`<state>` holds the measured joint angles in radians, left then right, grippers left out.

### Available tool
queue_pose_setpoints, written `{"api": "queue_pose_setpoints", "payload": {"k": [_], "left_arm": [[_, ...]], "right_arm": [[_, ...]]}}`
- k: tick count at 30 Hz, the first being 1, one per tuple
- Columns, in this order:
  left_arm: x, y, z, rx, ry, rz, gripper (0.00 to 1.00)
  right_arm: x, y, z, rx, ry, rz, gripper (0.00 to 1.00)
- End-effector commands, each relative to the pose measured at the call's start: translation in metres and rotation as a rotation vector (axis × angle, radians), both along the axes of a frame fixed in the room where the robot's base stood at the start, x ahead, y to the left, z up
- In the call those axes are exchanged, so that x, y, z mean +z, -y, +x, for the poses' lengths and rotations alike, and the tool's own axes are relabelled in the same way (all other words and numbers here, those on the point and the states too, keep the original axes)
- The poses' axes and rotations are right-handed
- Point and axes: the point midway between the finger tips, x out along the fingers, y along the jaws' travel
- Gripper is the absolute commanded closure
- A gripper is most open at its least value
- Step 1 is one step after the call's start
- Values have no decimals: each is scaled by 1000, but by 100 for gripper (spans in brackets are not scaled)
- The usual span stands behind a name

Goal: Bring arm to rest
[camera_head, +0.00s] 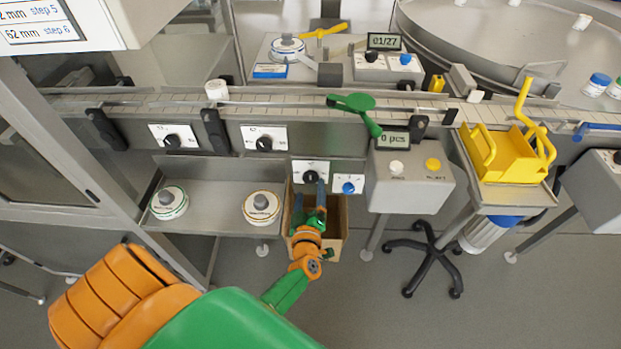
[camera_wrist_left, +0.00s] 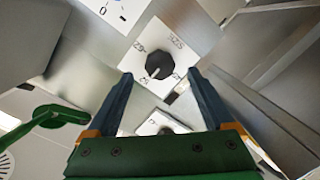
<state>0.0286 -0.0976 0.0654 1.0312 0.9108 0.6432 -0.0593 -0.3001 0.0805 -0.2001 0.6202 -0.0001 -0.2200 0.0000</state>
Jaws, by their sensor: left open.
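My left arm reaches in from the lower left of the head view. Its gripper (camera_head: 309,192) is at the panel with a black knob (camera_head: 310,177) and a blue knob (camera_head: 348,187). In the left wrist view my left gripper (camera_wrist_left: 160,82) is open and empty, with its two dark blue fingers apart. The black knob (camera_wrist_left: 159,66) on its white plate shows beyond and between the fingertips. I cannot tell the exact gap. A second white plate is partly hidden behind the gripper body. My right gripper is not in view.
A cardboard box (camera_head: 334,213) stands below and behind my left gripper. The conveyor (camera_head: 290,103) runs above the panel. A green paddle (camera_head: 357,103) sticks out at the conveyor. A shelf (camera_head: 210,190) with two round lidded items is to the left. Floor is clear at the lower right.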

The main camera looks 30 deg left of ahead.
Motion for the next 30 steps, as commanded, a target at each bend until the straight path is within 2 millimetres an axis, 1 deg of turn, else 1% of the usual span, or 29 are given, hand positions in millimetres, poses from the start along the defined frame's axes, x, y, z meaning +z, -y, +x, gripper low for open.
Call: {"api": "queue_pose_setpoints", "payload": {"k": [1,3,6,18,20,22,23,24,25,26,27,29,30], "left_arm": [[4,6,-9,1,-2,-3,14],[4,11,-19,0,-2,-1,14],[4,16,-26,1,0,-1,14],[4,17,-27,-1,-1,0,14],[-3,22,-27,-33,-26,11,14],[-29,41,-33,-154,-130,53,14],[-46,54,-39,-235,-200,80,14],[-76,72,-53,-356,-316,117,14],[-99,85,-69,-453,-411,147,14],[-123,96,-89,-547,-511,175,14],[-153,107,-119,-664,-642,211,14],[-190,115,-170,-817,-834,256,14],[-210,115,-204,-906,-954,285,14]], "right_arm": [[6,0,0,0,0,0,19],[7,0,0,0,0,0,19],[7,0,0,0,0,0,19],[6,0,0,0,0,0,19],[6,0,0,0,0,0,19],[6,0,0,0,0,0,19],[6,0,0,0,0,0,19],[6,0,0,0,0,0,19],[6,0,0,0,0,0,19],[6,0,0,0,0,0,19],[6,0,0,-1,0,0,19],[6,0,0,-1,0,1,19],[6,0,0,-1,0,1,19]]}}
